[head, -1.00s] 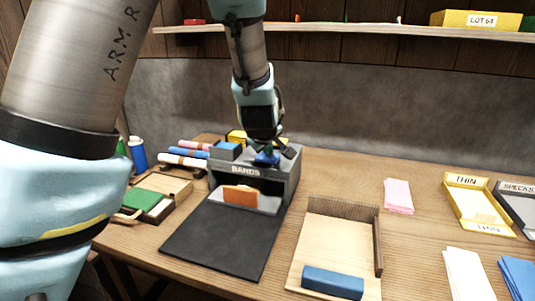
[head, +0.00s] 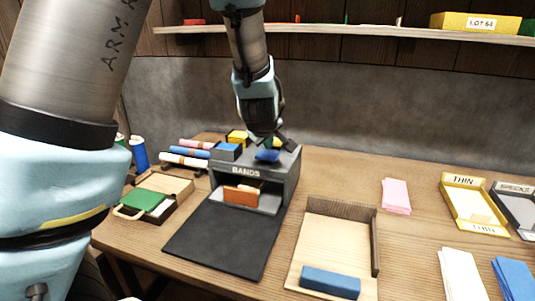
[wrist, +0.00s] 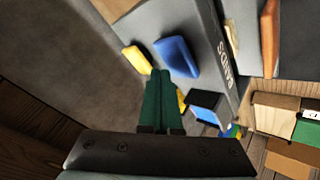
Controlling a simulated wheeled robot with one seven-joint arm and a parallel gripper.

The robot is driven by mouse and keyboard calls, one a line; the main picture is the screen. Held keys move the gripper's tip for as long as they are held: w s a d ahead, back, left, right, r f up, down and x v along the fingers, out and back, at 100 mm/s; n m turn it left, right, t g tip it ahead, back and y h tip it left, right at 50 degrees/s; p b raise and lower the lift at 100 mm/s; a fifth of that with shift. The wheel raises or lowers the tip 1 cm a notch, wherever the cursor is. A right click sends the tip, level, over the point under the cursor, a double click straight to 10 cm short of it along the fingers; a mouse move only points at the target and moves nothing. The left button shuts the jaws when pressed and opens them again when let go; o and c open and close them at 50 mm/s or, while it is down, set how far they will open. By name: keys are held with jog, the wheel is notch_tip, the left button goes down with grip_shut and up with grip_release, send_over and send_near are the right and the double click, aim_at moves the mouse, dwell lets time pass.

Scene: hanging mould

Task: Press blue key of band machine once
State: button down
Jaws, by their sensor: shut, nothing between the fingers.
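The grey band machine (head: 289,175), marked BANDS, stands on the table with a black mat in front. Its blue key (head: 267,156) is on top toward the right; in the wrist view the blue key (wrist: 177,57) lies just beyond and right of my fingertips. A yellow key (wrist: 137,60) is to its left. My gripper (head: 270,143) is shut and empty, just above and behind the blue key; the dark green fingers (wrist: 162,76) are together, with a small gap to the key apparent. An orange piece (head: 240,195) and a pale piece (head: 250,185) are in the machine's front opening.
A wooden tray (head: 325,240) holding a blue block (head: 330,282) is at the right. Yellow THIN tray (head: 474,205) and pink cards (head: 396,195) lie farther right. A shelf (head: 350,32) runs above.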

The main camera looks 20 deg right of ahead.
aim_at(267, 156)
jog(key=shift+r+p, duration=2.4)
jog(key=shift+r, duration=0.15)
jog(key=shift+f, duration=0.1)
jog(key=shift+a, duration=0.15)
jog(key=s+a+m+g+y, duration=0.1)
jog(key=s+a+g, duration=0.1)
jog(key=a, duration=1)
jog(key=s+a+f+m+g+y, duration=0.1)
jog(key=s+a, duration=0.3)
jog(key=a, duration=0.8)
jog(key=s+a+f+m+g+y, duration=0.1)
jog(key=s+a+m+g+y, duration=0.1)
jog(key=a, duration=1)
jog(key=shift+s+f+g+y, duration=0.3)
jog(key=shift+s+g, duration=0.3)
jog(key=shift+s, duration=0.3)
